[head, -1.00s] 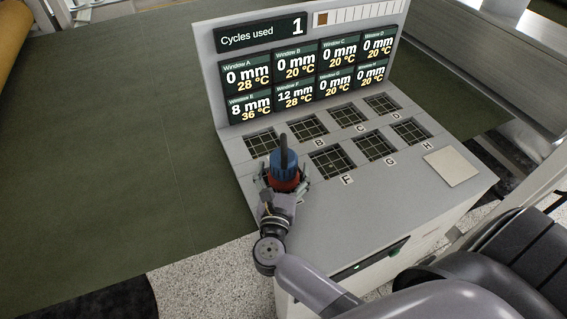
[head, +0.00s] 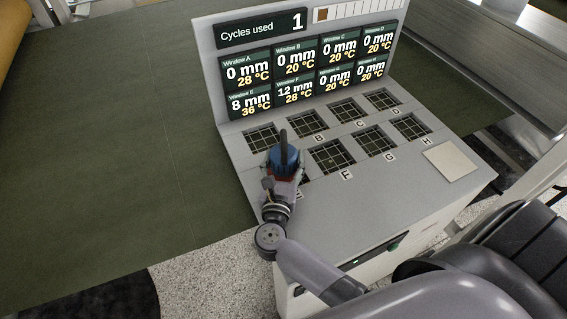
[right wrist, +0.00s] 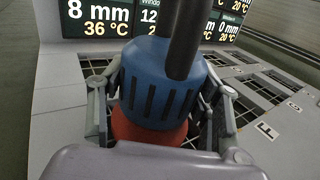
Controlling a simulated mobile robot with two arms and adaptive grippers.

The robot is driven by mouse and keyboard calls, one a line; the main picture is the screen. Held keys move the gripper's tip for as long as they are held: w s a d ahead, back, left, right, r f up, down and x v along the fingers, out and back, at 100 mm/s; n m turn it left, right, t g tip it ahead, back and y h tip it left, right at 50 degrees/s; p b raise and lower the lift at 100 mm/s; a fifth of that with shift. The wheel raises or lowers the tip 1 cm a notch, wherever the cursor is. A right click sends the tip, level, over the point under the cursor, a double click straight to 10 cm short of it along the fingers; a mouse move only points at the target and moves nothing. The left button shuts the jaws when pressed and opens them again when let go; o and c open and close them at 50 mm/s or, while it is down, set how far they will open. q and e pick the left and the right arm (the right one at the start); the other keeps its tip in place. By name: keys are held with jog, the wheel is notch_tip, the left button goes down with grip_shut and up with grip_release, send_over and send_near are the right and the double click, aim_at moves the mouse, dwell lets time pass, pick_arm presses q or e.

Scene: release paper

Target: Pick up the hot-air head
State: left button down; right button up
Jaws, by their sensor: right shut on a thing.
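The hot-air head (head: 284,160) has a blue ribbed upper body, a red lower part and a dark hose or handle on top. In the right wrist view the hot-air head (right wrist: 160,85) stands upright between the two fingers of my right gripper (right wrist: 158,115). Its lower end is hidden, so I cannot tell whether it touches the panel. My left gripper is not in view.
The console (head: 330,215) has several gridded windows with letter labels. Its display board (head: 305,60) reads "Cycles used 1" and lists millimetres and temperatures. A pale square pad (head: 452,161) lies at the right. A green sheet (head: 110,150) spreads at the left.

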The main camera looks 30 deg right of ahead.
grip_shut()
jog(key=shift+r, duration=0.15)
dwell(0.4)
